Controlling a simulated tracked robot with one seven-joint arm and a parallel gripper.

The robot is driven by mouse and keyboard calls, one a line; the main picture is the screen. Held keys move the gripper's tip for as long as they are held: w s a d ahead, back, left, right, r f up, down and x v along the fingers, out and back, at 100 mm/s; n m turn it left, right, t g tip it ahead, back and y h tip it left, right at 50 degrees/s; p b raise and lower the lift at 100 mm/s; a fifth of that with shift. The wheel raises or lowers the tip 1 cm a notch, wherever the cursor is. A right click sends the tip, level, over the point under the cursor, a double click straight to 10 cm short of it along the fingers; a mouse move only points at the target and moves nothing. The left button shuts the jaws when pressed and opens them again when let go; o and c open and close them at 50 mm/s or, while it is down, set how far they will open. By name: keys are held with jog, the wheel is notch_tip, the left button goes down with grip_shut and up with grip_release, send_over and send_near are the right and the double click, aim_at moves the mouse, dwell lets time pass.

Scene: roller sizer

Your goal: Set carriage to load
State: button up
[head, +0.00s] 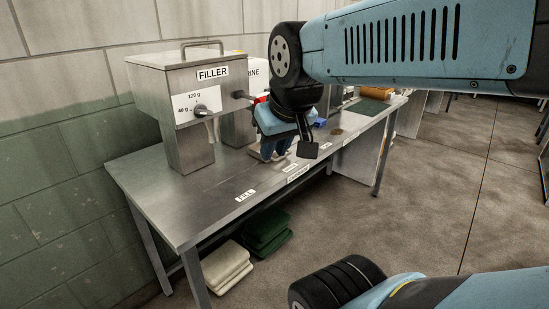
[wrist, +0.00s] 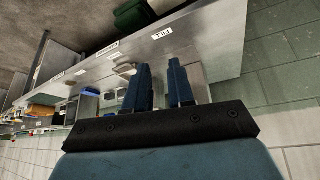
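My gripper (head: 276,154) is low over the steel bench (head: 170,190), right of the filler, fingers pointing down. In the wrist view its two blue fingers (wrist: 158,75) stand apart with bare steel between them, holding nothing. A small pale grey, tray-like piece (wrist: 124,69) lies on the bench beside the left finger. It may be the carriage, but I cannot tell for sure. In the head view my gripper hides most of that spot. The FILL label (head: 245,195) is on the bench's front edge; another label (head: 298,174) to its right is too small to read surely.
The steel FILLER box (head: 190,100) with a dial and nozzle stands at the bench's left. A partly hidden machine (head: 257,75) is behind my gripper. The bench's front left is clear.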

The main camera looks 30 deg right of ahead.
aim_at(289, 165)
jog(key=w+d+f+n+t+h, duration=0.1)
jog(key=w+d+f+n+t, duration=0.2)
jog(key=w+d, duration=0.45)
jog(key=w+d+f+n+t+h, duration=0.1)
jog(key=w+d+f+n, duration=0.2)
jog(key=w+d+n, duration=0.35)
jog(key=w+d+f+n+t, duration=0.1)
jog(key=w+d+f+n, duration=0.25)
jog(key=w+d, duration=0.5)
jog(key=s+d+f+n+t+y, duration=0.2)
jog(key=f+n+y, duration=0.2)
jog(key=f, duration=0.2)
jog(key=s+d+f+n+t+y, duration=0.2)
jog(key=d+f+n+y, duration=0.1)
jog(key=f+n, duration=0.25)
jog(key=shift+m+y, duration=0.35)
jog(key=shift+y, duration=0.05)
jog(key=x, duration=0.9)
jog(key=f+x, duration=0.1)
jog(key=x, duration=0.4)
jog(key=shift+a, duration=0.2)
jog(key=shift+s, duration=0.1)
grip_shut()
